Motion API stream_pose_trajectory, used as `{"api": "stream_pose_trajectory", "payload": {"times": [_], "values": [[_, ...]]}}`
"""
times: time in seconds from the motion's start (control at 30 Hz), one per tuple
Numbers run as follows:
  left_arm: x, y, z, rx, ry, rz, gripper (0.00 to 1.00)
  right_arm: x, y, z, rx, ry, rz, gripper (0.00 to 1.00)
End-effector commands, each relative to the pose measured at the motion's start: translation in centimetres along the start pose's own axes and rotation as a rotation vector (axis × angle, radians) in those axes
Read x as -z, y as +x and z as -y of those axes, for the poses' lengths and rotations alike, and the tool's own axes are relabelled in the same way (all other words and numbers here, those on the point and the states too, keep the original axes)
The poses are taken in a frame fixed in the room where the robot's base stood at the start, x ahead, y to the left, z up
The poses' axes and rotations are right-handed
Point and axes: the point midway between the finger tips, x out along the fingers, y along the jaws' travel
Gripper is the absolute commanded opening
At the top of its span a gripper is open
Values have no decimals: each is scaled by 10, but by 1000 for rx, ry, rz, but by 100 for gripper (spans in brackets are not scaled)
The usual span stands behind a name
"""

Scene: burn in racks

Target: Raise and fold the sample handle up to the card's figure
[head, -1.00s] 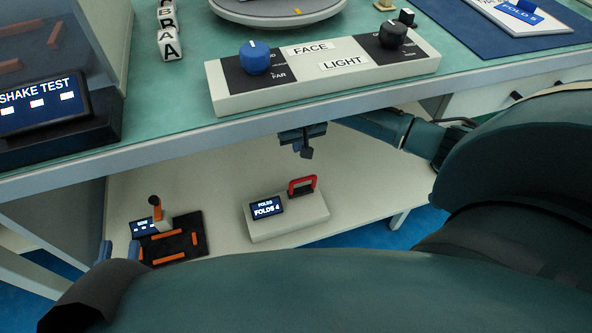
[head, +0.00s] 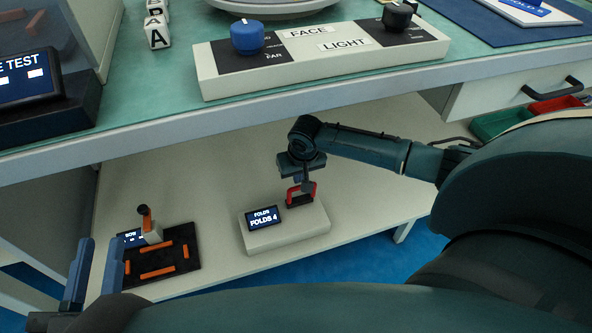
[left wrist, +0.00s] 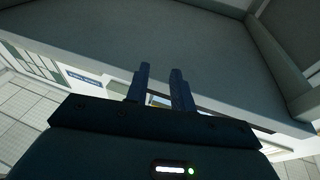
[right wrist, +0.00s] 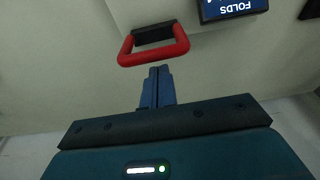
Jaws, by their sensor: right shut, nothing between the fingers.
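The sample handle is a red hoop (head: 301,194) on a pale box (head: 290,233) on the lower shelf. It stands up from the box and also shows in the right wrist view (right wrist: 153,46). The box's screen (head: 264,218) reads "FOLDS 4". My right gripper (head: 306,184) is shut and empty, close to the hoop; contact is unclear. In the right wrist view its fingertips (right wrist: 160,70) sit just below the hoop's bar. The card (head: 528,10) lies at the upper right, cut off, its figure not legible now.
The worktop's front edge (head: 330,97) overhangs the shelf. A dark tray with orange bars (head: 165,263) and a lever stands left of the box. A control panel (head: 320,75) lies above. The shelf right of the box is clear.

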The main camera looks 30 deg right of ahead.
Motion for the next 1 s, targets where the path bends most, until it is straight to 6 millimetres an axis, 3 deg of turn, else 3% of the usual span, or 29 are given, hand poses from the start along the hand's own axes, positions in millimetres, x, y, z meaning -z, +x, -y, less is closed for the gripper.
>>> {"api": "stream_pose_trajectory", "payload": {"times": [0.47,0.77,1.0], "values": [[0,0,0,-1,-5,-2,24,-6,-2,0,0,-1,1,0],[18,4,2,2,39,-9,24,-10,-7,0,1,0,-34,0],[4,-1,3,11,67,37,24,-12,-6,0,1,1,-62,0]]}}
